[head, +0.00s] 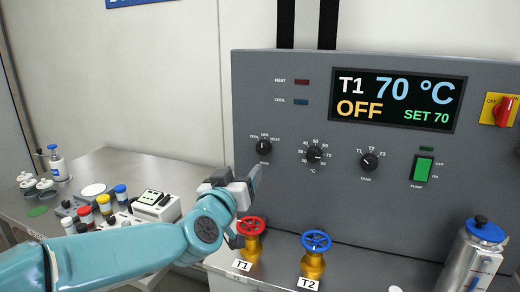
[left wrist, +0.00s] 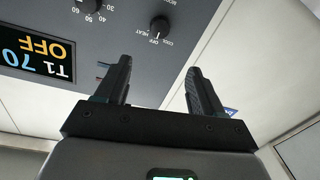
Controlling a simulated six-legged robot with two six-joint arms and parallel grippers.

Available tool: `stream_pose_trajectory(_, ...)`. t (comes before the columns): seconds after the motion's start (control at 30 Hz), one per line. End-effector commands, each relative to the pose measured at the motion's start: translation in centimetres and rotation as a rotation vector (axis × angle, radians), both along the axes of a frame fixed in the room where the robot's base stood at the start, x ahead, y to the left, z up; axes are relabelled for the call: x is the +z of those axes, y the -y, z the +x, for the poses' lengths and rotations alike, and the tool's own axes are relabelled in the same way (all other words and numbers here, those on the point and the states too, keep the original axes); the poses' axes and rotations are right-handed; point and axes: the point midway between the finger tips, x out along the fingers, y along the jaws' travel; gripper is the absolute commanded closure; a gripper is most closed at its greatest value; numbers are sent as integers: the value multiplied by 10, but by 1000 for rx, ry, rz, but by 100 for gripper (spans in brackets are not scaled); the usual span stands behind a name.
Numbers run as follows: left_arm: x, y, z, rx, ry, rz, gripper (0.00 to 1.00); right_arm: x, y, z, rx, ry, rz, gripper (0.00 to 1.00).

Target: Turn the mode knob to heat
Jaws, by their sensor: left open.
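The mode knob (head: 263,147) is a round black knob at the left of the grey control panel (head: 300,210), with COOL, OFF and HEAT labels around it. Its white mark points up to OFF. The display (head: 397,100) reads T1, 70 °C, OFF, SET 70. My left gripper (head: 252,182) is just below and left of the knob, apart from it. In the left wrist view the picture is upside down; the knob (left wrist: 159,28) shows beyond the two spread, empty fingers (left wrist: 161,72). My right gripper is not in view.
Temperature knob (head: 314,155), tank knob (head: 369,162) and green pump switch (head: 422,169) lie to the right. Red valve (head: 251,226) and blue valve (head: 316,240) stand below. A metal flask (head: 472,258) stands at right. A side table (head: 108,170) holds jars and a device.

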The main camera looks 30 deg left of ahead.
Motion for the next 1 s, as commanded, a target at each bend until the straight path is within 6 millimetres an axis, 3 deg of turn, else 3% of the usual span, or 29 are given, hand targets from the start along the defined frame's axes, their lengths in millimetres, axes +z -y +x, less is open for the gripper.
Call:
stream_pose_trajectory(0.4, 0, -30, 91, 0, -5, 1, 32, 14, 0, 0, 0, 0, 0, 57)
stream_pose_trajectory(0.6, 1, -40, 125, 0, -2, 1, 32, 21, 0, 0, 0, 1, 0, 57)
stream_pose_trajectory(0.8, 0, -45, 140, 0, -2, 0, 32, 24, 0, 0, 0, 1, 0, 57)
stream_pose_trajectory(1.0, -1, -45, 141, 0, -2, 0, 32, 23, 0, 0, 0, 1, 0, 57)
